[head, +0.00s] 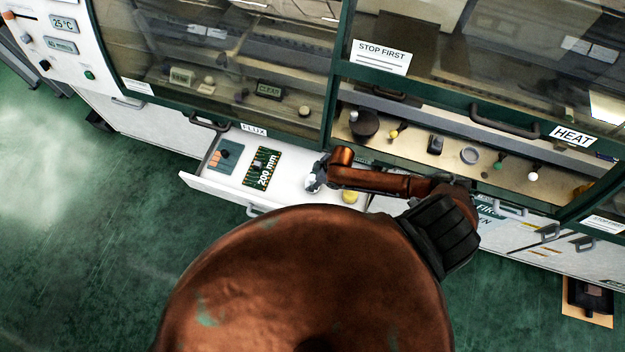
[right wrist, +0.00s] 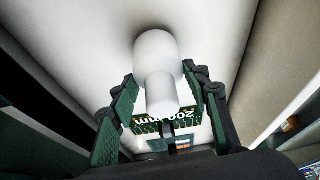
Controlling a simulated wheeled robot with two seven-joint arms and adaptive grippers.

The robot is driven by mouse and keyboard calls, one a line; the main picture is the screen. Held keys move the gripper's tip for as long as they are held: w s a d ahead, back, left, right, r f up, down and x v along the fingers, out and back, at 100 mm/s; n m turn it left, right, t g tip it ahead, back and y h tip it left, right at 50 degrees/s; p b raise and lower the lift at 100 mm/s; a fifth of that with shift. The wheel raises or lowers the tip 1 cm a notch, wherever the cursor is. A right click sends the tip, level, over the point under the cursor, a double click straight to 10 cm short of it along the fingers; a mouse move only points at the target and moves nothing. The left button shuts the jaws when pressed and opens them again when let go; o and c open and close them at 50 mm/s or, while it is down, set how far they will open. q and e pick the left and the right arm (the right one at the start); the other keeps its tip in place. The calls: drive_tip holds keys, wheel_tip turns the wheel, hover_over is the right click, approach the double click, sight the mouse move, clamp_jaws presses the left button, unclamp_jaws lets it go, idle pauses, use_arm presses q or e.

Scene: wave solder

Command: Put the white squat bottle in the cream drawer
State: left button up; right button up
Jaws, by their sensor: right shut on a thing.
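The cream drawer (head: 215,193) is pulled open below the cabinet, near the middle of the head view. My right gripper (head: 314,183) reaches over the right part of the drawer. In the right wrist view its fingers (right wrist: 163,105) are shut on the white squat bottle (right wrist: 158,62), one finger on each side. The bottle is against a pale surface with a dark shadow at its far end; I cannot tell whether it touches the drawer floor. In the head view the bottle is mostly hidden by the gripper. My left gripper is not in view.
The drawer also holds a green board marked 200 mm (head: 262,168), a blue-grey item (head: 222,157) at its left and a yellow round thing (head: 349,197) at its right. The cabinet shelf (head: 510,180) above right carries several small items. A FLUX label (head: 253,130) sits above the drawer.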

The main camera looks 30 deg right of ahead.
drive_tip(key=shift+f, duration=0.45)
idle(0.5)
drive_tip(key=o, duration=1.2)
drive_tip(key=shift+o, duration=0.2)
drive_tip(key=v, duration=1.2)
